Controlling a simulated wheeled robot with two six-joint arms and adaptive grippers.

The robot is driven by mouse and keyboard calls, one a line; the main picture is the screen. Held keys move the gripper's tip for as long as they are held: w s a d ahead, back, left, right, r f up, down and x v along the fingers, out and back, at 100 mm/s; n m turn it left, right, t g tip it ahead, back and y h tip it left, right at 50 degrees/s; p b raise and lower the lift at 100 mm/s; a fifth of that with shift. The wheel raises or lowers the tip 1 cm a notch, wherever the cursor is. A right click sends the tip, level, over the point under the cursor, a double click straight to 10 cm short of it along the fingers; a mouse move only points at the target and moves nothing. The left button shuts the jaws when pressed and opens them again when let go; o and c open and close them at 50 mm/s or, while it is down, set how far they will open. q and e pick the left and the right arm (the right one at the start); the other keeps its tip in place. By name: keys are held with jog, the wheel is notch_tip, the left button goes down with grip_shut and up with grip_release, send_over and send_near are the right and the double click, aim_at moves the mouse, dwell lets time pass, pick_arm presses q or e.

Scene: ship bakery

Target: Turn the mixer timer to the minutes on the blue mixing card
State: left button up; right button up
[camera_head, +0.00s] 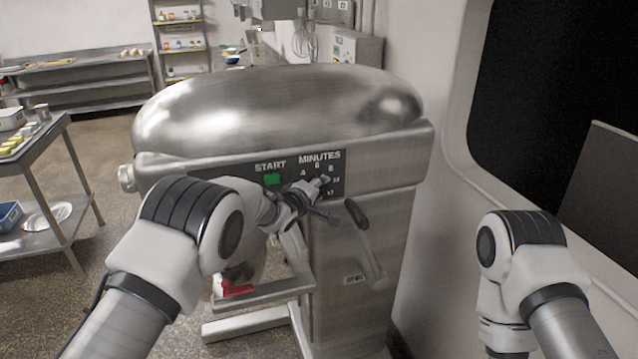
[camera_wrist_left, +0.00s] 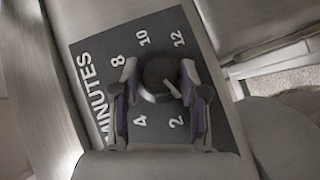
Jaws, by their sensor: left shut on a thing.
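The mixer (camera_head: 280,105) has a dark timer panel (camera_head: 350,165) with the word MINUTES and numbers. My left gripper (camera_head: 320,184) is at the timer knob on this panel. In the left wrist view, the gripper (camera_wrist_left: 160,92) is shut on the round dark knob (camera_wrist_left: 158,74), one finger on each side. The knob's white pointer points to the lower right, between the 2 and the panel's lower-edge side; 4, 8, 10 and 12 also show. The 6 is hidden there. I see no blue mixing card. My right arm shows at the right; its gripper is out of frame.
A green START button (camera_head: 272,179) sits left of the timer. A dark-handled lever (camera_head: 358,214) hangs close to the right of my left gripper. A steel table (camera_head: 65,235) stands at the left, with floor between it and the mixer. A wall is at the right.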

pick_arm(q)
jog(key=shift+w+r+m+g+y+p, duration=0.15)
jog(key=shift+r+m+g+y+p, duration=0.45)
jog(key=shift+p, duration=0.55)
jog(key=shift+f, duration=0.1)
jog(key=o, duration=1.1)
jog(key=shift+o, duration=0.2)
jog(key=shift+w+a+f, duration=0.15)
jog(key=shift+a+f, duration=0.1)
jog(key=shift+f, duration=0.05)
jog(key=v, duration=1.2)
jog(key=shift+d, duration=0.2)
